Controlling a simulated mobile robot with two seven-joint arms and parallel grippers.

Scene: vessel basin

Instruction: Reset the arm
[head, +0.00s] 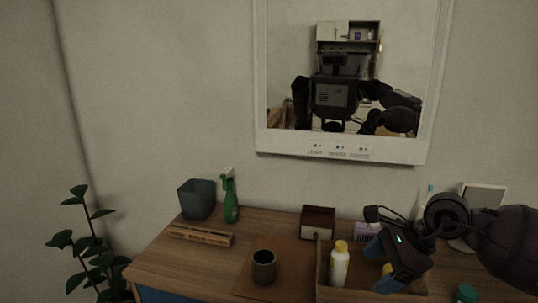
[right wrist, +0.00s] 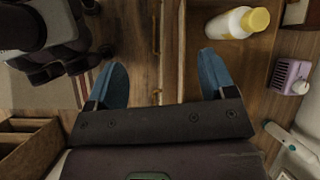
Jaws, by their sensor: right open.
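My right gripper (head: 384,268) comes in from the right in the head view, above the right part of a wooden tray (head: 322,266). In the right wrist view my right gripper (right wrist: 161,85) shows two blue fingertips spread wide apart, with nothing between them. My left gripper is not in the head view.
A dark cup (head: 264,267) stands left of the tray on the wooden counter (head: 165,264). A grey bin (head: 197,200), green spray bottle (head: 230,200) and small wooden box (head: 318,222) stand behind. A mirror (head: 340,148) hangs above. A purple dispenser (right wrist: 291,77) stands beyond the tray.

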